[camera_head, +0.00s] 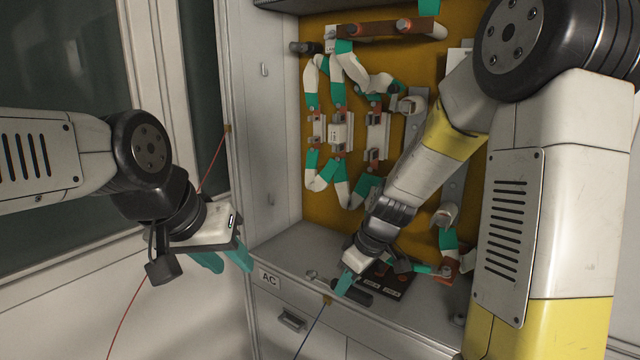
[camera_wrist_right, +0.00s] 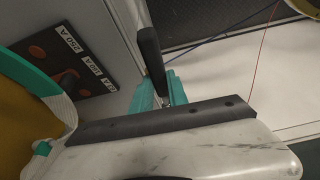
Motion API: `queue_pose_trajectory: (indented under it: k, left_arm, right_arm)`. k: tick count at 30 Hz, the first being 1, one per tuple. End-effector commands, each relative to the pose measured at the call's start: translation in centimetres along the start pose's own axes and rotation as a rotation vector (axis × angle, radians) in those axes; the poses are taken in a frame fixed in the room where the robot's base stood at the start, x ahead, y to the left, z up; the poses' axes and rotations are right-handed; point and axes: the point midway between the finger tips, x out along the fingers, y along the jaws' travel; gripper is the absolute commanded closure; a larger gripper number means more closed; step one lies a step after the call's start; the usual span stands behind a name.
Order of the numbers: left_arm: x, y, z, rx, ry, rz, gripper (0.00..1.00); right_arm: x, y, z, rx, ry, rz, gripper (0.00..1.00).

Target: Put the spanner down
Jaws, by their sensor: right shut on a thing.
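The spanner (camera_head: 357,292) has a black handle and a small metal head. It is by the grey worktop (camera_head: 290,243) in the head view, at the fingers of my right gripper (camera_head: 345,281). In the right wrist view, the black handle (camera_wrist_right: 151,50) stands up between the teal fingers of my right gripper (camera_wrist_right: 158,90), which is shut on it. Whether the spanner touches the worktop is hard to tell. My left gripper (camera_head: 226,260) is open and empty, left of the worktop's edge.
A dark fuse board with labels (camera_head: 386,284) lies on the worktop behind the spanner; it also shows in the right wrist view (camera_wrist_right: 70,62). The yellow panel (camera_head: 330,209) behind carries fuses and white-and-teal cables. An AC label (camera_head: 269,280) marks the cabinet front, above a drawer handle (camera_head: 291,320).

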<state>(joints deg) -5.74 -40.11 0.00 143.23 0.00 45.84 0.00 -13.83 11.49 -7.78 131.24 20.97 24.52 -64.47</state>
Motion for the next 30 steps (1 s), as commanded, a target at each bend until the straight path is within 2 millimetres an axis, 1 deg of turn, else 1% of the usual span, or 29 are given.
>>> queue_pose_trajectory:
  k: [8,15,18,21,24,26,29,30]
  left_arm:
    - [0.0,0.0,0.0,0.0,0.0,0.0,0.64]
    - [0.0,0.0,0.0,0.0,0.0,0.0,0.64]
    - [0.0,0.0,0.0,0.0,0.0,0.0,0.64]
    - [0.0,0.0,0.0,0.0,0.0,0.0,0.64]
    - [0.0,0.0,0.0,0.0,0.0,0.0,0.64]
    - [0.0,0.0,0.0,0.0,0.0,0.0,0.64]
    - [0.0,0.0,0.0,0.0,0.0,0.0,0.64]
    - [0.0,0.0,0.0,0.0,0.0,0.0,0.64]
  right_arm:
    - [-1.5,4.8,-0.7,0.189,-0.005,0.074,1.0]
    - [-3.8,10.5,-0.9,0.421,0.0,0.175,1.0]
    - [-4.6,12.3,-0.8,0.494,0.004,0.209,1.0]
    - [-5.0,13.2,-0.8,0.536,0.006,0.227,1.0]
    - [-4.7,13.2,-0.9,0.561,0.005,0.234,1.0]
    - [-4.0,12.9,-0.9,0.578,0.001,0.236,1.0]
    - [-2.0,11.8,-1.3,0.618,-0.008,0.242,1.0]
    - [-1.1,11.2,-1.5,0.639,-0.01,0.248,1.0]
